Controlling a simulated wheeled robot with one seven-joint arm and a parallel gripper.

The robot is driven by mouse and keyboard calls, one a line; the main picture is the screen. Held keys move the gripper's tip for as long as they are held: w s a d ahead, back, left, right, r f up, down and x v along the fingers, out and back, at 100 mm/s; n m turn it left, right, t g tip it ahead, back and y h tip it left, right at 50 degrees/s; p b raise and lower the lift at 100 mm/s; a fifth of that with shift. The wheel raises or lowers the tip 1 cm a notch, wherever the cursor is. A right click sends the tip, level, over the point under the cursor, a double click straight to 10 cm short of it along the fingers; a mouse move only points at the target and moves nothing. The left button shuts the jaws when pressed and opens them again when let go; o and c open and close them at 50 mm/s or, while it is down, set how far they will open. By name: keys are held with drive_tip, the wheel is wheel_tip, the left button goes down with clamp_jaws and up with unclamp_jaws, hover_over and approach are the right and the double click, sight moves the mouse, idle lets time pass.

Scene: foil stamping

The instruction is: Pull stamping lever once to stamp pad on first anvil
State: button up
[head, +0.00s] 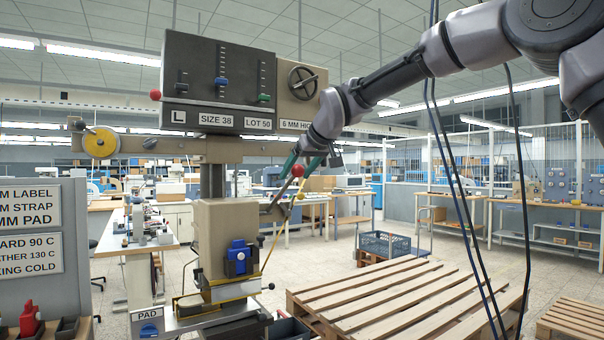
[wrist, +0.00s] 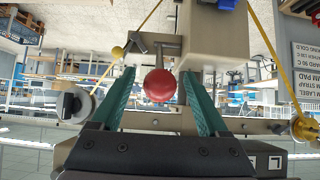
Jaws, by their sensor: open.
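The stamping press (head: 228,225) stands left of centre in the head view, with a beige ram body. Its stamping lever (head: 279,198) slants up to the right and ends in a red ball knob (head: 298,171). My gripper (head: 303,162) is at the knob, with its green fingers open. In the wrist view the red knob (wrist: 160,85) sits between the two open fingers (wrist: 160,98), with gaps on both sides. The anvil area (head: 232,291) is under the ram, low in the head view. I cannot make out a pad on it.
A dark control box (head: 217,75) with sliders and labels sits atop the press. A label board (head: 30,230) stands at the left. A wooden pallet (head: 400,300) lies at the right. A yellow foil strip (head: 281,228) runs beside the lever.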

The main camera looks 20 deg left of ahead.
clamp_jaws()
drive_tip(key=shift+s+d+f, duration=0.3)
drive_tip(key=shift+f, duration=0.4)
drive_tip(key=shift+s+d+f, duration=0.25)
drive_tip(key=shift+d+f, duration=0.05)
drive_tip(key=shift+f, duration=0.45)
drive_tip(key=shift+s+d+f, duration=0.2)
drive_tip(key=shift+d+f, duration=0.05)
drive_tip(key=shift+f, duration=0.45)
drive_tip(key=shift+s+d+f, duration=0.2)
drive_tip(key=shift+d+f, duration=0.05)
drive_tip(key=shift+f, duration=0.4)
